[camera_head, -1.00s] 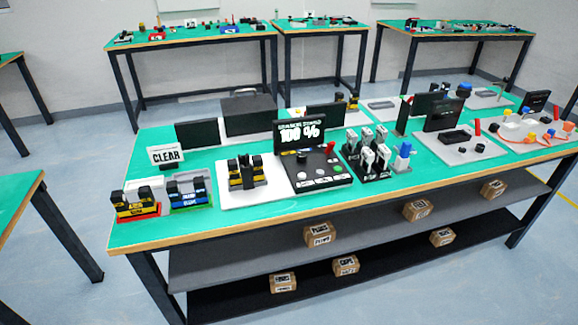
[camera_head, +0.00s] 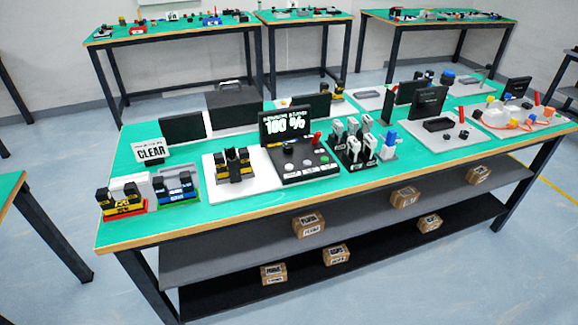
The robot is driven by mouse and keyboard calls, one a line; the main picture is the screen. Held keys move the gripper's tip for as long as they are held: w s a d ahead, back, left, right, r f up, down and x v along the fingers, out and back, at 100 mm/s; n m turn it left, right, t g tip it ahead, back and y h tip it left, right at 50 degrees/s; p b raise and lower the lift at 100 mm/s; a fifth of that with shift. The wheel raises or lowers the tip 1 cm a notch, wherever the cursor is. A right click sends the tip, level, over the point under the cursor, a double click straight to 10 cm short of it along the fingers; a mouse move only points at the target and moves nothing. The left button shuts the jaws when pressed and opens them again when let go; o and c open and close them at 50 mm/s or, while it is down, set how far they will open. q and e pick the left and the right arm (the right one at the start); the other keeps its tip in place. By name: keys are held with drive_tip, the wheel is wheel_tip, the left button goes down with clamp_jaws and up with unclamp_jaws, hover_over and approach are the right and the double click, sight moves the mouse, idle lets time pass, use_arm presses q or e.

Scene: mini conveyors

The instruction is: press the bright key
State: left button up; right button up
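A black console (camera_head: 297,174) stands on the green-topped table, near the middle of its front edge. An upright black screen (camera_head: 286,126) at its back shows "100 %" in white. The console's top carries a row of small round keys (camera_head: 307,163), pale at this distance, a dark knob (camera_head: 289,150) and a red lever (camera_head: 316,139). I cannot tell which key is bright. Neither of my grippers is in view, and nothing touches the console.
Left of the console are a white board with a black-and-yellow block (camera_head: 265,181), small bins and a CLEAR sign (camera_head: 151,150). Right of it is a black rack with white-handled tools (camera_head: 354,142). Boxes sit on the shelf (camera_head: 240,246) below. Floor in front is clear.

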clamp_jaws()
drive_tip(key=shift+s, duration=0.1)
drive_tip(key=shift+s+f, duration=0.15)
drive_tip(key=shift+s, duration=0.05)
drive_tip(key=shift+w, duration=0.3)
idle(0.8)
